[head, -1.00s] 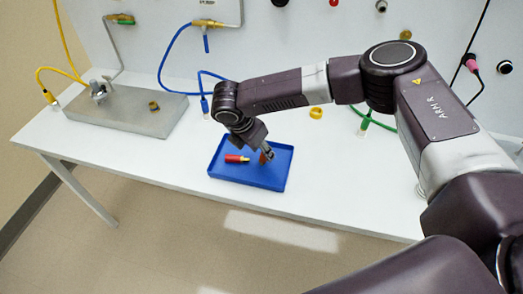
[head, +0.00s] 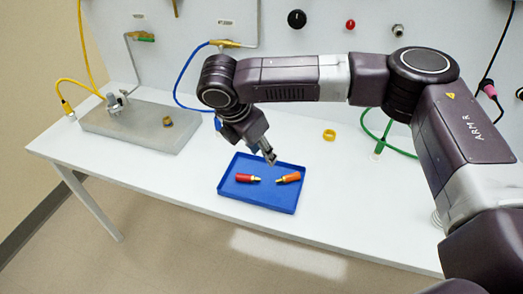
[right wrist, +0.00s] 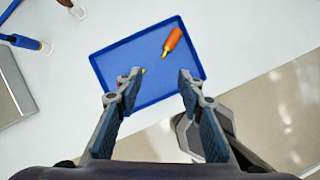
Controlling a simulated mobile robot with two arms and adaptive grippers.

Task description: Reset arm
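My right gripper (head: 268,155) hangs above the far edge of the blue tray (head: 232,205) on the white table. In the right wrist view its two fingers (right wrist: 157,82) are apart with nothing between them, and the tray (right wrist: 110,58) lies below. An orange connector (head: 290,177) with a yellow tip lies in the right part of the tray, clear of the fingers; it also shows in the right wrist view (right wrist: 173,40). A red connector (head: 246,178) with a yellow tip lies to its left; in the right wrist view it is mostly hidden behind a finger. My left gripper is out of view.
A grey metal block (head: 135,127) with a brass nut (head: 167,121) stands at the table's left. A yellow ring (head: 329,135) lies behind the tray. Blue (head: 181,72), yellow and green (head: 386,138) hoses run near the back panel. The front left tabletop is clear.

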